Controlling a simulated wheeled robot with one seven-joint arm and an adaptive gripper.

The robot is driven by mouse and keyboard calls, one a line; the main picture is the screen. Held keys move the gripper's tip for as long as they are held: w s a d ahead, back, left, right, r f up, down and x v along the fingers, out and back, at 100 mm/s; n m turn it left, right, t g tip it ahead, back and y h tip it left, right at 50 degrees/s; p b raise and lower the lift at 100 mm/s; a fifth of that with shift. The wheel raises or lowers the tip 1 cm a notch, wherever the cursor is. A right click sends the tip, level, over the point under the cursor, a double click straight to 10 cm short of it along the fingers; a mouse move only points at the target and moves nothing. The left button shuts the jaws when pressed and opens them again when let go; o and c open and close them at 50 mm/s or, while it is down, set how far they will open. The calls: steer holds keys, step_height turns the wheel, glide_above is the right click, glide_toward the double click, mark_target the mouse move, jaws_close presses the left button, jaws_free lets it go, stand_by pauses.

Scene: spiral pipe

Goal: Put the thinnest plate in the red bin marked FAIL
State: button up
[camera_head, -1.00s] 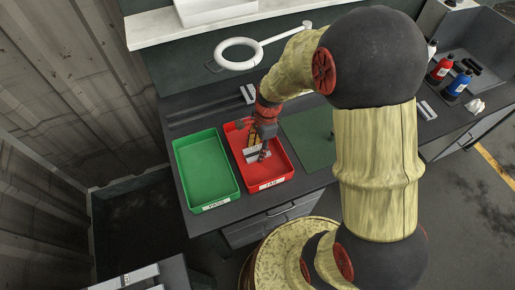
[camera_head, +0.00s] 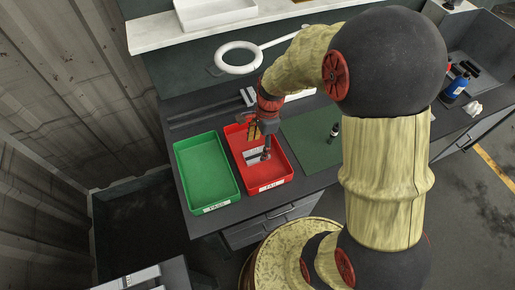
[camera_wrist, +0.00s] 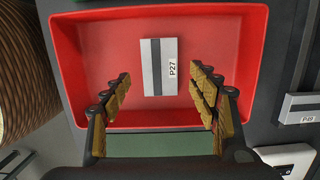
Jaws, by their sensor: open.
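In the head view the plate (camera_head: 254,154) also shows inside the red bin, whose front label (camera_head: 271,185) reads FAIL. My gripper (camera_head: 264,147) is over that bin. In the wrist view my gripper (camera_wrist: 160,78) is open, with its fingers apart on either side of the plate and clear of it. Another striped plate (camera_wrist: 303,108) lies outside the bin at the right; its label is hard to read.
A green bin (camera_head: 206,170) stands left of the red one. A green mat (camera_head: 307,140) with a small dark item (camera_head: 335,130) lies to the right. A white ring on an arm (camera_head: 239,56) overhangs the bench's back. A blue bottle (camera_head: 457,85) stands far right.

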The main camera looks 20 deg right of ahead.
steer(key=s+r+n+t+p, duration=0.1)
steer(key=s+r+n, duration=0.15)
steer(key=r, duration=0.65)
steer(key=s+r+n+t+p, duration=0.15)
steer(key=r+n, duration=0.25)
steer(key=r, duration=0.5)
steer(key=s+r+n+t+h, duration=0.1)
steer(key=s+r+n+t, duration=0.2)
steer(key=s+r+n, duration=0.6)
steer(key=shift+s+a+r+n+h+b, duration=0.15)
steer(key=shift+s+a+n+h+b, duration=0.25)
steer(key=shift+s+n, duration=0.85)
steer(key=shift+d, duration=0.1)
